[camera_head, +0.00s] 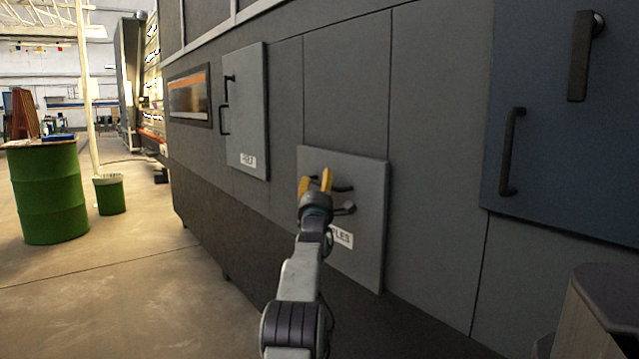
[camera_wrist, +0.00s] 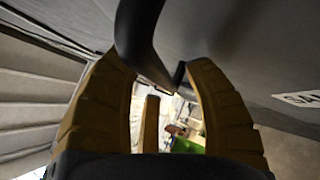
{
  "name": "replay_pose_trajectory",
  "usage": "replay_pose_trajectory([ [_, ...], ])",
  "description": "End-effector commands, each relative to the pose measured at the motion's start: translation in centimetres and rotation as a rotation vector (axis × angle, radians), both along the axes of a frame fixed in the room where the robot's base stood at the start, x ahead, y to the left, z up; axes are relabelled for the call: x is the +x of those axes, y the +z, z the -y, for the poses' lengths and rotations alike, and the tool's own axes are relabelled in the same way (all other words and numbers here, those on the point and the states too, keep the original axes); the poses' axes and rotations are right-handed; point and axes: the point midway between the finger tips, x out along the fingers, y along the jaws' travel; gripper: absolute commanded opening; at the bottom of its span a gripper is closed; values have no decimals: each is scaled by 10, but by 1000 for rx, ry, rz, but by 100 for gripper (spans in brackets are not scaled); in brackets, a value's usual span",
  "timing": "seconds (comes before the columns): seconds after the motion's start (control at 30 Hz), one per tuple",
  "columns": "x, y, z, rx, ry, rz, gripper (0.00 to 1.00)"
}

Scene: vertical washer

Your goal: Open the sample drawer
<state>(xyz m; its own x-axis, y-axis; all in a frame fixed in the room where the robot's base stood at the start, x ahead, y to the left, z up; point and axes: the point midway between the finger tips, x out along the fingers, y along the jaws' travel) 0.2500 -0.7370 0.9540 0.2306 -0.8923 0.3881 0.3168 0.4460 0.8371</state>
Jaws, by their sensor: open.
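The sample drawer front (camera_head: 365,180) is a grey square panel standing slightly proud of the dark machine wall. Its white label (camera_head: 341,236) is partly hidden by my arm and reads "LES". A dark handle (camera_head: 343,188) and a small dark latch-like part (camera_head: 346,208) show on the panel. In the wrist view a dark curved bar, the handle (camera_wrist: 137,30), reaches into the space between my open fingers (camera_wrist: 165,78). I cannot tell whether either finger touches it.
Another labelled grey panel with a handle (camera_head: 248,110) is on the wall to the left. A blue-grey door (camera_head: 560,130) with handles is at the right. A green barrel (camera_head: 48,195) and green bin (camera_head: 111,196) stand far left. The floor (camera_head: 110,285) at left is clear.

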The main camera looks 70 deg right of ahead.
Motion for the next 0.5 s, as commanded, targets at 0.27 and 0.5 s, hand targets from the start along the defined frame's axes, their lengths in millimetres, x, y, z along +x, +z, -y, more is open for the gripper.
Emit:
replay_pose_trajectory([
  [0.27, 0, 0, 1, 0, 0, 0, 47],
  [0.5, 0, 0, 1, 0, 0, 0, 40],
])
